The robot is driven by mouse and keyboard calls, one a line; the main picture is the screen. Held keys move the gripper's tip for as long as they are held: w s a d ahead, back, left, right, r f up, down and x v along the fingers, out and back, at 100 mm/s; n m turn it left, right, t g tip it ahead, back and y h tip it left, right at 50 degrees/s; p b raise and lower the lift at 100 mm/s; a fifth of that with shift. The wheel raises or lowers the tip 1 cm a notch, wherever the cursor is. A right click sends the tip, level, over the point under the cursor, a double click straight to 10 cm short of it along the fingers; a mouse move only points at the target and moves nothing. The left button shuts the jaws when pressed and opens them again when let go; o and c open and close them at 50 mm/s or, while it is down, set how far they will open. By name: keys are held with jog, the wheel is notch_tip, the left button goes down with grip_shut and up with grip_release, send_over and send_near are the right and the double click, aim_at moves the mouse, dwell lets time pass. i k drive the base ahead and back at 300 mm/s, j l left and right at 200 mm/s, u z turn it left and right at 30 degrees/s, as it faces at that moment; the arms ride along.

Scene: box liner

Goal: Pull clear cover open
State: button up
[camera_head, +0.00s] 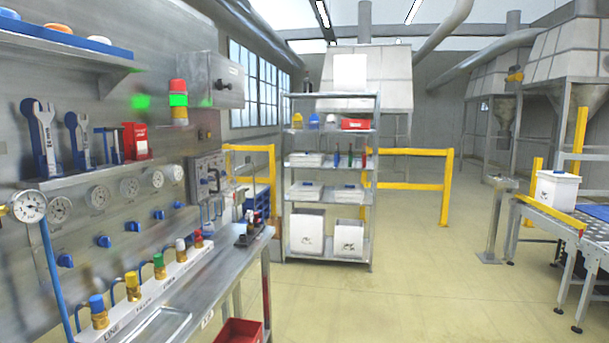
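I cannot make out a clear cover for certain. A grey wall box (207,178) with a dark handle and a bluish front is mounted at the far end of the left wall panel; I cannot tell whether its front is clear or whether it is shut. A larger grey metal cabinet (212,80) with a dark knob hangs above it and looks closed. My gripper is not in view.
A steel bench (215,265) with several colour-capped valves runs along the left wall. Round gauges (30,206) and blue knobs sit above it. A metal shelf rack (331,265) stands ahead, with yellow rails (410,186) beside it. A roller conveyor (590,240) is at right. The floor between is clear.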

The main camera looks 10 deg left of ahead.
aim_at(214, 199)
jog(key=i+u, duration=0.15)
jog(key=u, duration=0.35)
jog(key=i+l+u, duration=0.15)
jog(key=i+u, duration=0.15)
jog(key=i, duration=0.15)
jog(key=i+l+u, duration=0.3)
jog(key=i, duration=0.2)
jog(key=i+l+u, duration=0.1)
jog(key=i+l, duration=0.6)
jog(key=i, duration=0.2)
jog(key=i+l, duration=0.75)
jog(key=i+j+u, duration=0.05)
jog(key=i, duration=0.05)
